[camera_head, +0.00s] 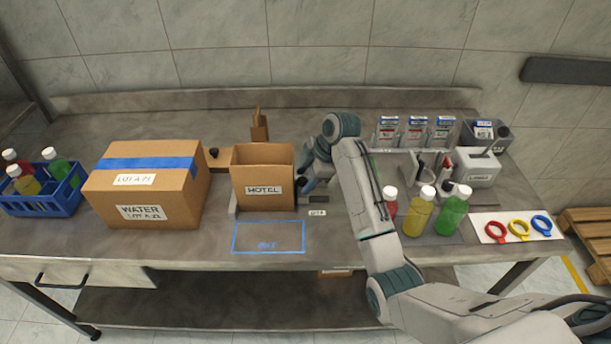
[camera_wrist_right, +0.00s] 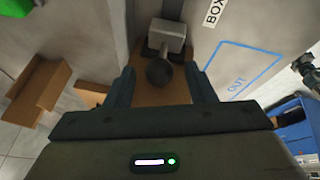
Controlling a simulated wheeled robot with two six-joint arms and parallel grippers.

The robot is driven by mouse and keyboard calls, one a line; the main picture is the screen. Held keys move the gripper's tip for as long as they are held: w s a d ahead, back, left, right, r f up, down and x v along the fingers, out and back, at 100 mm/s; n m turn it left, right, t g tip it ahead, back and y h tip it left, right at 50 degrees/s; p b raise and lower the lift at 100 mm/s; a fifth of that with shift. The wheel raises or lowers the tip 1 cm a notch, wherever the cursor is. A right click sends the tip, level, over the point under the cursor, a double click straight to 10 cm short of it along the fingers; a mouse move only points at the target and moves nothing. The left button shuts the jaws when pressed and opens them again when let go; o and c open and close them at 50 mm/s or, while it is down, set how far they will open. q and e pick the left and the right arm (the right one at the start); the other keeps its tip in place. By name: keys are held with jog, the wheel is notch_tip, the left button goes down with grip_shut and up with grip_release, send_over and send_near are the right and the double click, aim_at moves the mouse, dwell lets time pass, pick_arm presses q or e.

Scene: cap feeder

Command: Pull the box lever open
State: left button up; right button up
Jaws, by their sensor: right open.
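The box lever shows in the right wrist view as a dark round knob (camera_wrist_right: 159,72) in front of a grey block (camera_wrist_right: 166,35). In the head view its dark knob (camera_head: 301,182) is at the right side of the open cardboard box marked HOTEL (camera_head: 263,178), partly hidden by my gripper. My right gripper (camera_wrist_right: 161,88) is open, with one finger on each side of the knob in the wrist view. I cannot tell whether either finger touches it. In the head view the right gripper (camera_head: 308,184) is just right of the HOTEL box. My left gripper is not in view.
A small BOX label (camera_head: 318,212) lies right of the HOTEL box. A blue outlined OUT area (camera_head: 268,238) in front is empty. A large WATER carton (camera_head: 147,185) stands left. Several bottles (camera_head: 419,212) stand right of my arm, near coloured rings (camera_head: 519,230).

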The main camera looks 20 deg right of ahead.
jog(key=shift+w+a+f, duration=0.1)
jog(key=shift+f, duration=0.15)
jog(key=shift+c, duration=0.4)
grip_shut()
jog(key=shift+s+d+r+p, duration=0.1)
jog(key=shift+s+d+p, duration=0.15)
jog(key=shift+d, duration=0.4)
jog(key=shift+s+d+p, duration=0.1)
jog(key=shift+d+p, duration=0.2)
jog(key=shift+d, duration=0.3)
jog(key=shift+s+d+r+p, duration=0.1)
jog(key=shift+s+d+p, duration=0.15)
jog(key=shift+d, duration=0.4)
jog(key=shift+d+f, duration=0.2)
jog(key=shift+d, duration=0.15)
jog(key=shift+o, duration=0.4)
grip_release()
jog(key=shift+a, duration=0.15)
jog(key=shift+r, duration=0.1)
